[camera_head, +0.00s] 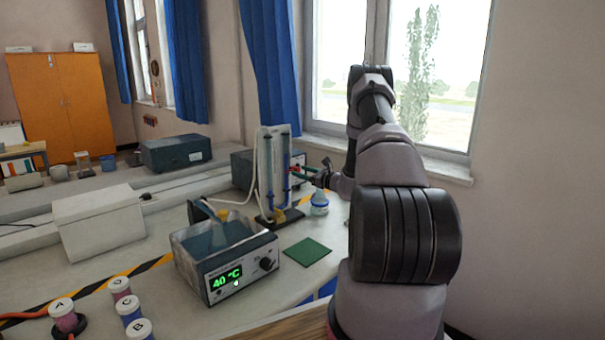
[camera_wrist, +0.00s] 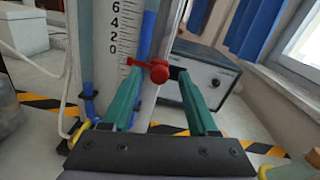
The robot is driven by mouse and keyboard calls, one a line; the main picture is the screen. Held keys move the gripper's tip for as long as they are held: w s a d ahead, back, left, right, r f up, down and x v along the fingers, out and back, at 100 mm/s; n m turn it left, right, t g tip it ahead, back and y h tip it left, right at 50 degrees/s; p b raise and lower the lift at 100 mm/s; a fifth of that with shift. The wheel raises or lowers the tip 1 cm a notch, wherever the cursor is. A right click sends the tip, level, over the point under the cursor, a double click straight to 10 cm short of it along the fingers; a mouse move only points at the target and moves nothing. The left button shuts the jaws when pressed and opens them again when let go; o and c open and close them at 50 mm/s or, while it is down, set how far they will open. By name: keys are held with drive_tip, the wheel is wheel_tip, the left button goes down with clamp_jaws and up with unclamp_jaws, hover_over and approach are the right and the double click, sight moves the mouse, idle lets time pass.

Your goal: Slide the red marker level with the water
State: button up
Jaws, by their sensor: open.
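The upright tube gauge (camera_head: 273,185) stands on the bench, with blue columns in its tubes. In the wrist view its white scale board (camera_wrist: 113,38) shows black numbers, and a blue column (camera_wrist: 147,35) stands right of them. The red marker (camera_wrist: 158,71) is a small knob with a pointer reaching left toward the scale, near the low numbers. My gripper (camera_wrist: 158,76) is open, with its green fingertips on either side of the marker; I cannot tell whether they touch it. In the head view my gripper (camera_head: 304,174) is at the gauge's right side. I cannot make out the water's top surface.
A water bath (camera_head: 225,255) reading 40 °C stands in front of the gauge, with a green mat (camera_head: 306,252) beside it. A small bottle (camera_head: 319,203) stands close under my gripper. A grey box (camera_wrist: 203,75) is behind the gauge. Lettered jars (camera_head: 130,310) stand front left.

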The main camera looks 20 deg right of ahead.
clamp_jaws()
idle(1.4)
